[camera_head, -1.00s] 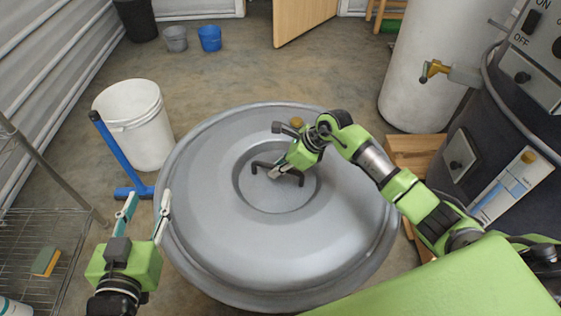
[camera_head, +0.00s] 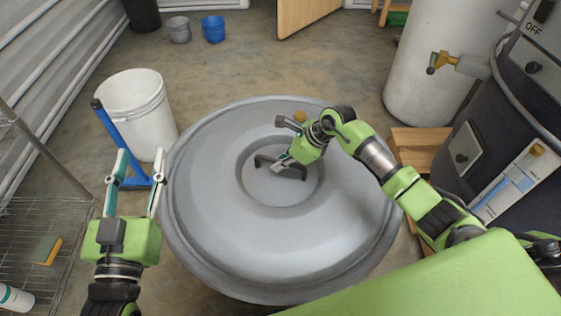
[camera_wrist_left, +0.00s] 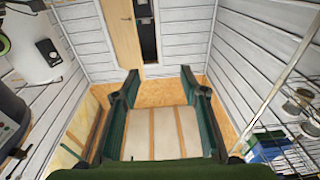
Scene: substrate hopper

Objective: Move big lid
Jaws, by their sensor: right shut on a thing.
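The big lid (camera_head: 220,235) is a large round grey disc with a raised rim and a recessed centre. A dark handle (camera_head: 292,172) stands in its middle. My right gripper (camera_head: 281,165) reaches in from the right and is shut on this handle. Its fingertips partly hide the handle. My left gripper (camera_head: 136,183) is open and empty, just left of the lid's edge, with its fingers pointing away from me. In the left wrist view its two fingers (camera_wrist_left: 160,115) are spread with nothing between them. What lies under the lid is hidden.
A white bucket (camera_head: 150,115) and a blue-handled tool (camera_head: 117,135) stand left of the lid. A wire shelf (camera_head: 40,225) is at far left. A white tank (camera_head: 425,70) with a tap and a dark machine (camera_head: 500,140) are at right.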

